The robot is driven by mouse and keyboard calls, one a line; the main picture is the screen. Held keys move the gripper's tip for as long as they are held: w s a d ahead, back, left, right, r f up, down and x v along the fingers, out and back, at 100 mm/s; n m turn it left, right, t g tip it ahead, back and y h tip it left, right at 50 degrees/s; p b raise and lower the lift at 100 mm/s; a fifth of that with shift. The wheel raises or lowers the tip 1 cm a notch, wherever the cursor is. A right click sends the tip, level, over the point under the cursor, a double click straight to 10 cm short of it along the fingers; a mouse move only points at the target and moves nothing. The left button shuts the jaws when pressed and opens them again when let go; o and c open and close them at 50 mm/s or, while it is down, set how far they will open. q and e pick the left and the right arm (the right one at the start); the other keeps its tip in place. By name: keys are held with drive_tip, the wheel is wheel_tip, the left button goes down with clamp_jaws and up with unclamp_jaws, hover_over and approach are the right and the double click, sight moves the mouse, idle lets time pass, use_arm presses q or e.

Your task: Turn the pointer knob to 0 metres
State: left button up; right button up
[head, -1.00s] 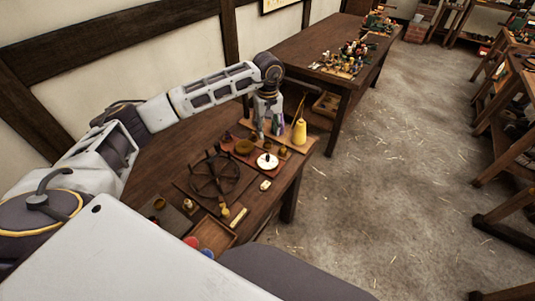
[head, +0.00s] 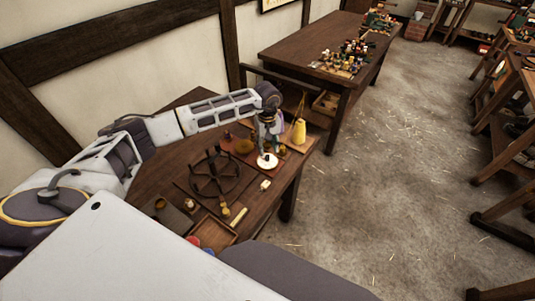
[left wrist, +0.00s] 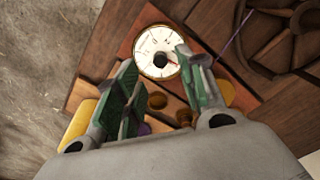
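The round white dial (head: 267,163) sits on a reddish-brown board near the front edge of the table. In the left wrist view, the dial (left wrist: 148,42) has dark marks around its face and a small black knob (left wrist: 160,60) at its centre. A small reddish mark shows beside the knob; the figure it points to is too small to read. My left gripper (head: 268,149) is above the dial, pointing down. Its green-padded fingers (left wrist: 156,60) are apart, one on each side of the knob in the picture, with nothing between them. My right gripper is out of view.
A dark spoked wheel (head: 216,175) lies left of the dial. A yellow cone (head: 299,131) stands behind it to the right. An open wooden tray (head: 213,232) lies nearer me.

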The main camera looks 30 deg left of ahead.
sight(268, 156)
use_arm(q)
drive_tip(key=shift+f+p, duration=0.3)
drive_tip(key=shift+f, duration=2.25)
clamp_jaws()
